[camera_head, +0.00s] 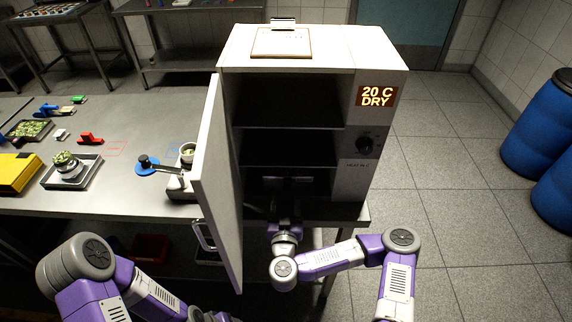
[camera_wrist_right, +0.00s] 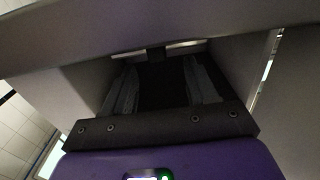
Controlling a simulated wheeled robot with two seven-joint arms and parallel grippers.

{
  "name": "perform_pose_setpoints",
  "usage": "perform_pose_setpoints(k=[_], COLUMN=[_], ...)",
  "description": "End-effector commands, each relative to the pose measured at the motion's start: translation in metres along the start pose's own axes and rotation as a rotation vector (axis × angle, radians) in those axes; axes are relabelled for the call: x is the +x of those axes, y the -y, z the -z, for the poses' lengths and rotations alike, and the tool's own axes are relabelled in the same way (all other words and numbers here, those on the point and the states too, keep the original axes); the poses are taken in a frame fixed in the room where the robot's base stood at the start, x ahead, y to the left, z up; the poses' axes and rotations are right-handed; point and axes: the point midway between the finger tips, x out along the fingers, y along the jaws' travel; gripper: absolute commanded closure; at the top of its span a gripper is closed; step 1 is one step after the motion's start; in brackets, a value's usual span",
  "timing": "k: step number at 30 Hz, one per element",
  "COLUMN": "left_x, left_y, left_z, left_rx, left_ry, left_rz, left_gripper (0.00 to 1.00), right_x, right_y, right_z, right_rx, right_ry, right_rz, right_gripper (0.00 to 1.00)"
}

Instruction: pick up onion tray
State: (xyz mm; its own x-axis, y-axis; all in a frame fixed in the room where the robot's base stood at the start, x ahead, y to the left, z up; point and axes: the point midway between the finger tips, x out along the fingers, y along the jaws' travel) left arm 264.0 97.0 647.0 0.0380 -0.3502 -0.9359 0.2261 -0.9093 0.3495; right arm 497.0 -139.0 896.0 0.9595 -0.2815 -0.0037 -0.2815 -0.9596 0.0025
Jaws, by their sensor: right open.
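My right gripper (camera_head: 287,186) is inside the lowest compartment of the white cabinet (camera_head: 365,150), whose door (camera_head: 212,180) stands open to the left. In the right wrist view my right gripper (camera_wrist_right: 160,88) is open, with its two fingers apart and nothing seen between them. That compartment is dark, and I cannot make out an onion tray in it. On the table at left, a grey tray (camera_head: 90,181) holds a container of green-topped food, and another tray (camera_head: 12,138) holds green pieces. I cannot tell whether either is the onion tray. My left gripper is out of view.
The cabinet shows "20 C DRY" and has shelves above my right gripper. A yellow box (camera_head: 17,172), a red item (camera_head: 90,139) and a blue-disc device (camera_head: 148,165) are on the table (camera_head: 120,200). Blue barrels (camera_head: 540,125) stand at right; the floor between is clear.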

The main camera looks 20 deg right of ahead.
Motion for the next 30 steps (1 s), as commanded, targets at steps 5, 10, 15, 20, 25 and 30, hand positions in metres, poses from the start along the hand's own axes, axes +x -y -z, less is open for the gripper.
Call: perform_pose_setpoints(k=[5,10,15,20,25,30], left_x=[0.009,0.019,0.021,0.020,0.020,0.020], left_y=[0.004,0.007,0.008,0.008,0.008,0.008], left_z=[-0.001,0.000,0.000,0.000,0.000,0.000], left_rx=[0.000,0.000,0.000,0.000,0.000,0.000], left_ry=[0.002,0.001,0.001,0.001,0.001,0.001], left_rz=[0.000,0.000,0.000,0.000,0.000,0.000], left_gripper=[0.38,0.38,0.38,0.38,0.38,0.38], right_x=[0.021,0.047,0.060,0.060,0.060,0.060], right_y=[-0.003,-0.004,-0.003,-0.003,-0.003,-0.003], right_z=[-0.006,-0.008,-0.006,-0.005,-0.005,-0.005], right_rx=[0.003,0.004,0.002,0.001,0.001,0.001], right_ry=[0.003,0.002,0.001,0.001,0.001,0.001], right_rz=[-0.002,0.000,0.004,0.005,0.005,0.005], right_gripper=[0.43,0.43,0.43,0.43,0.61,0.87])
